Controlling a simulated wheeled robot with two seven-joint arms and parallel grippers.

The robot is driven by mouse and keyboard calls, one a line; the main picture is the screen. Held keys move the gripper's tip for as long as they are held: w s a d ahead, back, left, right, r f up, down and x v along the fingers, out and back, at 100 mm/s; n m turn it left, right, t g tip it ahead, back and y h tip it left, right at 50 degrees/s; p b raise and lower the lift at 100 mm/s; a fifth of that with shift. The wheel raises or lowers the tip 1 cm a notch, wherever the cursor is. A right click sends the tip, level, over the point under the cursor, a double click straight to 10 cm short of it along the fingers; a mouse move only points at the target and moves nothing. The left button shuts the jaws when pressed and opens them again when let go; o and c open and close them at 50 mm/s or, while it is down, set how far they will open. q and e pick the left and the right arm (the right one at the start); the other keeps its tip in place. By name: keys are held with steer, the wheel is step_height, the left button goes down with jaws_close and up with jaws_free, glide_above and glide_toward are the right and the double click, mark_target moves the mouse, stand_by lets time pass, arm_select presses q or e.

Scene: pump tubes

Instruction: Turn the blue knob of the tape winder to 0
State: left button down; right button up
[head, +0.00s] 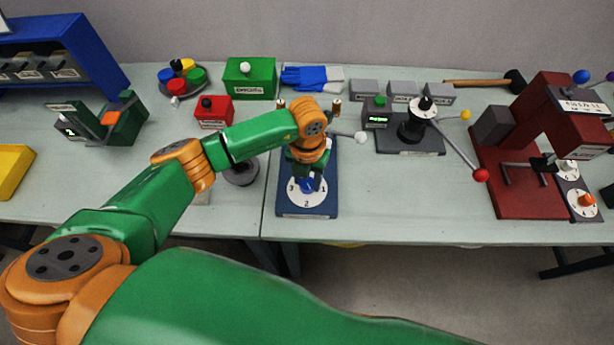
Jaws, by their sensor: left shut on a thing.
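The tape winder (327,210) has a dark blue base near the middle of the workbench, at its front edge. A white dial (306,201) on its front part carries numbers; 3, 2 and 1 show. The blue knob (307,187) sits at the middle of the dial. My left gripper (307,181) reaches down from above and is shut on the blue knob. The gripper and arm hide the knob's top, the dial's far part and much of the winder behind, so I cannot read where the knob points. My right gripper is not in view.
A dark round piece (241,172) stands left of the winder. A black-based device (409,140) with a red-ended lever stands to the right, and a red press (517,190) farther right. Green (249,78) and red boxes (213,113) stand behind. The bench right of the winder is clear.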

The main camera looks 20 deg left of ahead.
arm_select(q)
steer(key=shift+r+n+p, duration=0.2)
steer(key=shift+n+p, duration=0.25)
steer(key=shift+n, duration=0.55)
steer(key=shift+f+n, duration=0.1)
steer(key=shift+n, duration=0.5)
steer(key=shift+f, duration=0.1)
steer(key=shift+n, duration=0.3)
